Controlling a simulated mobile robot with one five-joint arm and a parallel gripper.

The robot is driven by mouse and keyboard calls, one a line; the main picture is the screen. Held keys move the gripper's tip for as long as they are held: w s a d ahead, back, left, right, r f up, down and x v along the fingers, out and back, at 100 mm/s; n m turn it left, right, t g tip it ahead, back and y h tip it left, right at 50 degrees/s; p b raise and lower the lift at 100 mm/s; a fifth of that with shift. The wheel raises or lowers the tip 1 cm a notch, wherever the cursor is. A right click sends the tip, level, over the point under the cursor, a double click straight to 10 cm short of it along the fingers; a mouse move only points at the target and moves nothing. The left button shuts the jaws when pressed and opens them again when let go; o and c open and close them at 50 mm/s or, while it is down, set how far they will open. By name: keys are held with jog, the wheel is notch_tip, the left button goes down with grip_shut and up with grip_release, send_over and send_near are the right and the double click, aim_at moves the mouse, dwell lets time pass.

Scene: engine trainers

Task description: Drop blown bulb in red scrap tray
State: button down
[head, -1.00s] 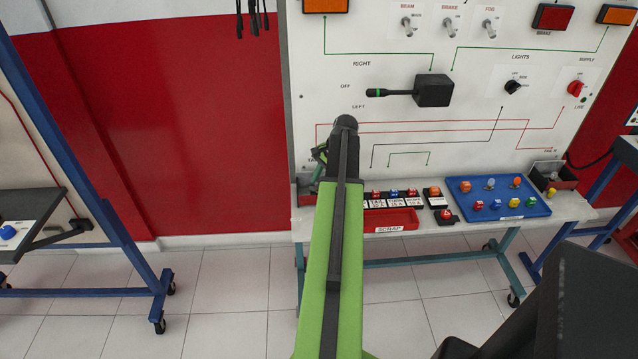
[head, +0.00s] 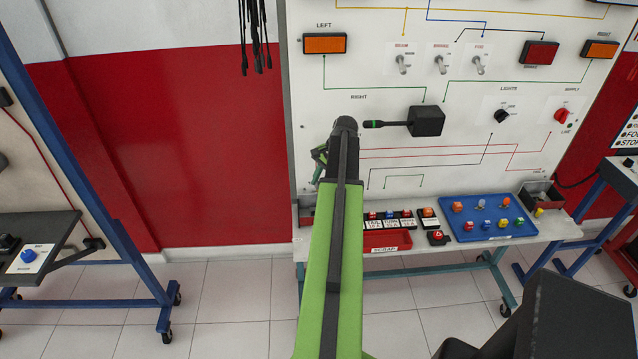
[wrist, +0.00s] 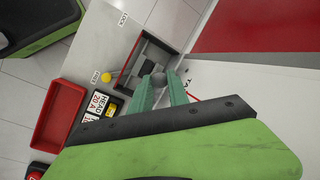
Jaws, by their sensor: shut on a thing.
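The red scrap tray (head: 387,241), with a SCRAP label on its front, sits on the bench shelf just right of my arm in the head view. In the wrist view the red tray (wrist: 58,115) lies left of my gripper and looks empty inside. My gripper (head: 320,158) is seen from behind, left of the arm's end. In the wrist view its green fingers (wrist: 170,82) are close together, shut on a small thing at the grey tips. The bulb cannot be made out clearly there. The tips appear over a dark open box, apart from the red tray.
The dark box (wrist: 130,75) is by the LOCK label. A yellow button (wrist: 107,76) and labelled fuses (wrist: 100,105) lie between box and tray. A blue tray (head: 480,230) of small bulbs stands right. The white panel (head: 345,115) rises behind the shelf.

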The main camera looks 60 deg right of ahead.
jog(key=shift+r+p, duration=1.85)
jog(key=shift+r, duration=0.2)
